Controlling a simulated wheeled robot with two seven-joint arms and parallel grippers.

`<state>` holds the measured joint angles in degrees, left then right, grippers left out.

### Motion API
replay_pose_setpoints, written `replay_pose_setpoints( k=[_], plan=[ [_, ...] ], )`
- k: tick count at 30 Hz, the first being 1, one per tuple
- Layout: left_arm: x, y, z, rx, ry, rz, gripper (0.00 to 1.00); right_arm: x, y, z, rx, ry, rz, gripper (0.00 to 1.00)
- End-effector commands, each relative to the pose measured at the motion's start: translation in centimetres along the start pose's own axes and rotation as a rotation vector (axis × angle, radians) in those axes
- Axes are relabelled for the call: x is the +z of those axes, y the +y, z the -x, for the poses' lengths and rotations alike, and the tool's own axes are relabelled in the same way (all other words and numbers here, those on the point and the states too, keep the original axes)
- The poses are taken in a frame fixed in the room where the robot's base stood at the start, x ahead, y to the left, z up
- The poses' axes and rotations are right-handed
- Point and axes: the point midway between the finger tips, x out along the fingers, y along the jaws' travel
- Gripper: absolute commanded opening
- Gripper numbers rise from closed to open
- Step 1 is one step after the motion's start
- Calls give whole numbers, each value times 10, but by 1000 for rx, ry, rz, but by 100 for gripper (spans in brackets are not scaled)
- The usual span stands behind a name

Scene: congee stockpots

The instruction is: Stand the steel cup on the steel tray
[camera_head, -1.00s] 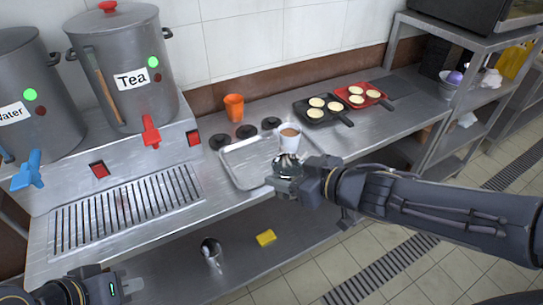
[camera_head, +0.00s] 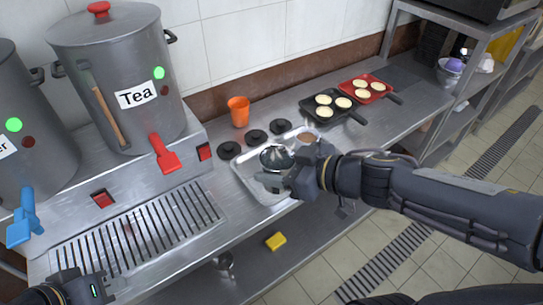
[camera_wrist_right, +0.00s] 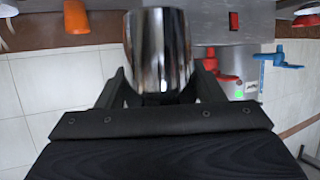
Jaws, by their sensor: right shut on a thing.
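The steel cup (camera_head: 277,157) is shiny and seems upright. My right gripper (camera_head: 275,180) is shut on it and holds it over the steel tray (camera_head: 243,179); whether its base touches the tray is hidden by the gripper. In the right wrist view the steel cup (camera_wrist_right: 160,50) sits between the two fingers (camera_wrist_right: 161,88). A white cup with brown drink (camera_head: 306,139) is at the tray's far right, mostly hidden behind my right gripper. My left gripper (camera_head: 82,290) is at the bottom left, cut by the edge, with its fingers unclear.
An orange cup (camera_head: 238,111) and several black discs (camera_head: 256,137) are behind the tray. Two pans (camera_head: 333,108) with round cakes lie to the right. The tea pot (camera_head: 118,75) with a red tap (camera_head: 163,152) stands left. A yellow sponge (camera_head: 276,241) lies on the lower shelf.

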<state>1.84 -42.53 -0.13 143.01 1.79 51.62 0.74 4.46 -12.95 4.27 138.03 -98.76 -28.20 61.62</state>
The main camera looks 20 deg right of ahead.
Motion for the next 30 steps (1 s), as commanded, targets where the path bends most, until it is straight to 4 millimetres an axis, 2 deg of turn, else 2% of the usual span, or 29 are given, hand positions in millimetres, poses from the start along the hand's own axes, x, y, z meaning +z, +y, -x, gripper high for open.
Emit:
replay_pose_setpoints(
  k=[5,13,15,21,26,30],
  plan=[
    [8,-7,-15,0,0,0,0,10,21,-21,0,-1,-3,32],
    [18,-16,-35,0,0,0,0,21,74,-70,-1,0,-2,32],
    [22,-20,-44,0,0,0,0,35,83,-83,-1,-2,-3,32],
    [28,-25,-54,0,0,0,0,51,101,-104,0,1,-1,32],
    [28,-26,-56,0,0,0,0,54,106,-109,0,2,1,32],
    [32,-29,-63,0,0,0,0,67,112,-120,0,1,-2,32]
  ],
)
